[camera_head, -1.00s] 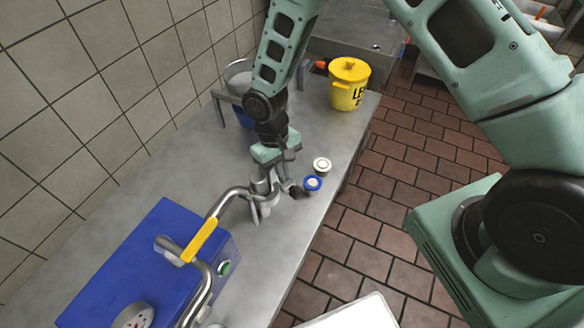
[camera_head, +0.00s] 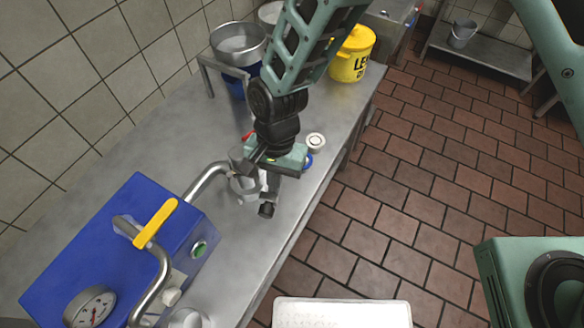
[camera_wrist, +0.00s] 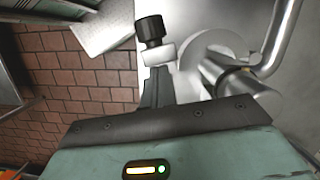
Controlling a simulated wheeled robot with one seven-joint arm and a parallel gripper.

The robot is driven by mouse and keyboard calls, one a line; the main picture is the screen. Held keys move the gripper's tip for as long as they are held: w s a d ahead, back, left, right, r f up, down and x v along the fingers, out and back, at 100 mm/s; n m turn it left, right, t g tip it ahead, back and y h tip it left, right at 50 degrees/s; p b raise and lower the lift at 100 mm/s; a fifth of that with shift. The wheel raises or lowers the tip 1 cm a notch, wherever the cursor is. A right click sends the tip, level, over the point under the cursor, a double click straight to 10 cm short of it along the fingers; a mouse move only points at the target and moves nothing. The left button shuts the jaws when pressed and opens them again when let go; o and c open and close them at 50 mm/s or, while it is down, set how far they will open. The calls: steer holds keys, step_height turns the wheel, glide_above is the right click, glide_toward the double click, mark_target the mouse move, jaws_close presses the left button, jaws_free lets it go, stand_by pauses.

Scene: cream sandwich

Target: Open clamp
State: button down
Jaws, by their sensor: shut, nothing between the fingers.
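The clamp (camera_head: 244,190) is a metal ring fitting at the end of the curved steel pipe (camera_head: 207,180). Its black knob (camera_head: 267,210) sticks out at its lower right. In the wrist view the knob (camera_wrist: 151,29) stands on a pale metal piece, and the clamp's grey ring (camera_wrist: 208,55) lies just to the right. My gripper (camera_head: 271,184) is over the clamp and partly hides it. In the wrist view its dark fingers (camera_wrist: 156,90) are together, empty, with the tips close to the knob's base. I cannot tell whether they touch it.
A blue machine (camera_head: 110,250) with a yellow-handled lever (camera_head: 155,223) and a gauge (camera_head: 90,305) stands on the steel table (camera_head: 318,185). A white-topped round item (camera_head: 316,141) and a blue-rimmed one (camera_head: 308,161) sit beyond my gripper. A yellow bucket (camera_head: 350,62) is at the back.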

steer(key=shift+s+a+m+y, duration=0.2)
steer(key=shift+s+m, duration=0.45)
steer(key=shift+m, duration=0.1)
steer(key=shift+s+a+m+y, duration=0.2)
steer(key=shift+s+m, duration=0.4)
steer(key=shift+m, duration=0.15)
steer(key=shift+r, duration=0.1)
